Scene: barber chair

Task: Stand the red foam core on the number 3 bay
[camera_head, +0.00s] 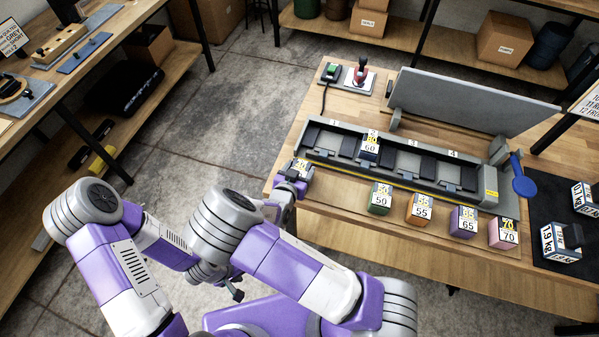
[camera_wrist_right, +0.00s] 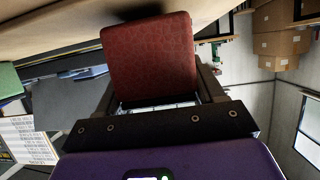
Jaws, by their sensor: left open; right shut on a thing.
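The red foam core (camera_wrist_right: 148,60) is between the fingers of my right gripper (camera_wrist_right: 158,88) in the right wrist view. In the head view my right gripper (camera_head: 291,184) is at the left front corner of the bench, and the block in it (camera_head: 301,168) shows a pale label. The grey bay rack (camera_head: 343,171) has number plates 1 to 4. The number 3 bay (camera_head: 404,162) looks empty and lies to the right of the held core. A blue block marked 60 (camera_head: 369,147) stands in bay 2. My left gripper (camera_head: 236,292) is open and low, away from the bench.
Green 50 (camera_head: 380,200), orange 55 (camera_head: 420,210), purple 65 (camera_head: 464,222) and pink 70 (camera_head: 503,233) blocks stand in front of the rack. A grey panel (camera_head: 465,100) rises behind it. A blue paddle (camera_head: 522,178) is at its right end.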

